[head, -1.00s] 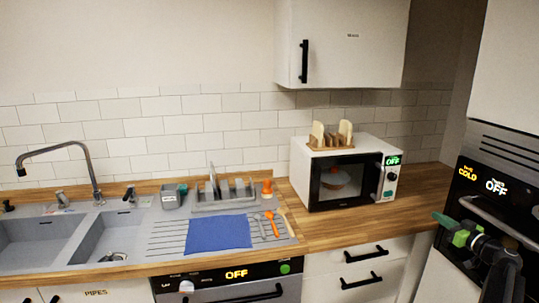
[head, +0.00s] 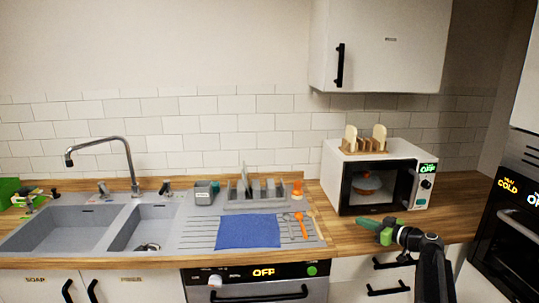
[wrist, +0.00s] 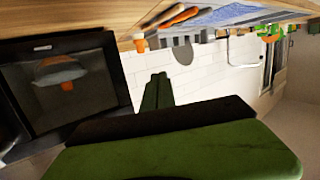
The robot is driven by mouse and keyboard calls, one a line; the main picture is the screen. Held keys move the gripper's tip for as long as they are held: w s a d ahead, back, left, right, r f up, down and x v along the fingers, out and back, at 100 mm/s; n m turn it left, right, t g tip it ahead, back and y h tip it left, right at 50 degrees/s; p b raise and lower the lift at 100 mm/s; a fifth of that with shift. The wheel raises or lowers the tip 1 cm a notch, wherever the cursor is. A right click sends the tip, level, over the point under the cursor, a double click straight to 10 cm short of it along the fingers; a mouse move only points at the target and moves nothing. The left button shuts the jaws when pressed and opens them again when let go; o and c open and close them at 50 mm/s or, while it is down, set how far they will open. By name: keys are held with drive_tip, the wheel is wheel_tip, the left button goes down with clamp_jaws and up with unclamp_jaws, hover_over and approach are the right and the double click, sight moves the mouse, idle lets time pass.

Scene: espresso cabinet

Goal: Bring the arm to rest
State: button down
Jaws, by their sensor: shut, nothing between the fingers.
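My gripper (head: 373,228), with green fingers, is at the end of my dark arm at the lower right in the head view. It is shut and empty, in front of the worktop and below the microwave (head: 343,190). In the wrist view the green fingers (wrist: 158,92) lie together with nothing between them. The wrist view is tilted, with the worktop along its top edge and the microwave door (wrist: 60,85) at the left.
The microwave door is closed, with an orange item behind the glass. A blue cloth (head: 247,231) and orange-handled utensils (head: 301,226) lie on the drainer beside the sink (head: 65,232). A wall cupboard (head: 385,45) hangs above. The oven (head: 508,225) is at the right.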

drive_tip(key=s+a+f+n+g, duration=0.1)
drive_tip(key=s+a+f+g, duration=0.25)
drive_tip(key=a, duration=0.55)
drive_tip(key=s+a+f+g+h, duration=0.1)
drive_tip(key=s+a+f+g, duration=0.2)
drive_tip(key=a, duration=0.5)
drive_tip(key=s+a+f+n+g, duration=0.1)
drive_tip(key=s+a+f, duration=0.3)
drive_tip(key=a, duration=0.5)
drive_tip(key=s+f+m+g+h+p, duration=0.15)
drive_tip(key=s+f+g+h, duration=0.35)
drive_tip(key=s, duration=0.5)
drive_tip(key=s+d+f+m+h, duration=0.2)
drive_tip(key=s+d+m, duration=0.3)
drive_tip(key=d+m, duration=0.3)
drive_tip(key=shift+s+f+h, duration=0.4)
drive_tip(key=shift+h, duration=0.4)
drive_tip(key=c, duration=2.1)
unclamp_jaws()
drive_tip(key=shift+d+m, duration=0.1)
drive_tip(key=shift+m, duration=0.15)
